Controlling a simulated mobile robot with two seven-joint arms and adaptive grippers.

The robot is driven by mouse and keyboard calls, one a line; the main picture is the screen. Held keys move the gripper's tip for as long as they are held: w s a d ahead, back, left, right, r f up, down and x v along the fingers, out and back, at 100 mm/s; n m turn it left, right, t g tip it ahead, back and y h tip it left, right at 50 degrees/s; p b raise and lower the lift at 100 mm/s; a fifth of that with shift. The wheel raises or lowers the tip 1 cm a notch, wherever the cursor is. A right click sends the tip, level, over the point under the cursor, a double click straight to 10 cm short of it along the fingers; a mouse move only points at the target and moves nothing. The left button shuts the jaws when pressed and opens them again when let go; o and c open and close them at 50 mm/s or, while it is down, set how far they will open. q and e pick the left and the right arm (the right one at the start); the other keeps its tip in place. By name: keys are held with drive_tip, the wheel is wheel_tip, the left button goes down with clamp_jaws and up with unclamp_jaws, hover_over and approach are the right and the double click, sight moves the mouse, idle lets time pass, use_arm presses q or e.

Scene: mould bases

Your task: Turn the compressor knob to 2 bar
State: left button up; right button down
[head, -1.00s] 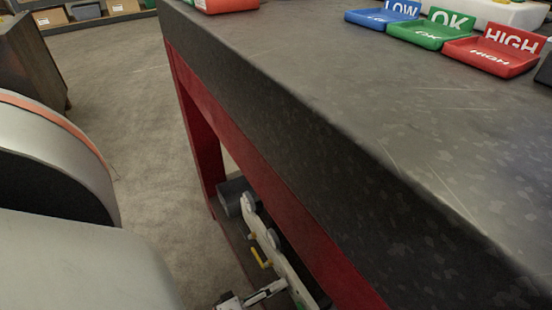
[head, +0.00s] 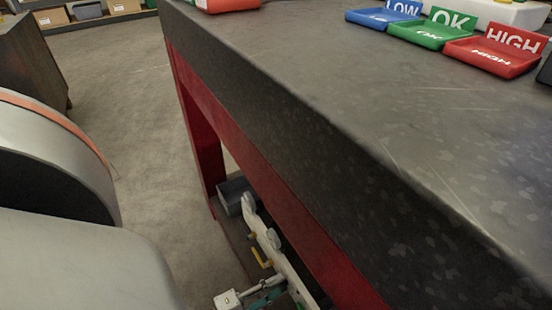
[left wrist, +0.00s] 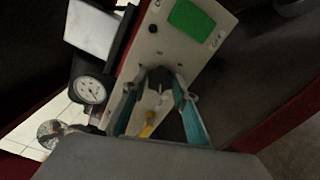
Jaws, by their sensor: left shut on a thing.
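The compressor's pale panel (head: 290,265) shows under the bench at the bottom of the head view. In the left wrist view the panel (left wrist: 205,55) carries a green plate and a dark knob (left wrist: 159,76). My left gripper (left wrist: 160,80) has its teal fingers on both sides of the knob and is shut on it. In the head view my left gripper (head: 282,287) is at the panel, partly cut off by the lower edge. A round white gauge (left wrist: 91,90) sits left of the knob; its reading is too small to tell. My right gripper is not in view.
The bench top (head: 330,80) overhangs the panel, with a red frame (head: 203,140) beneath. A yellow lever (head: 262,258) is close to my left gripper. Blue, green (head: 440,32) and red trays stand on the bench. Floor (head: 115,110) is clear left of the bench.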

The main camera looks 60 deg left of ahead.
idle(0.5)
use_arm(q)
drive_tip(key=o, duration=1.1)
drive_tip(key=s, duration=1.2)
drive_tip(key=shift+a, duration=0.45)
drive_tip(key=shift+a, duration=0.1)
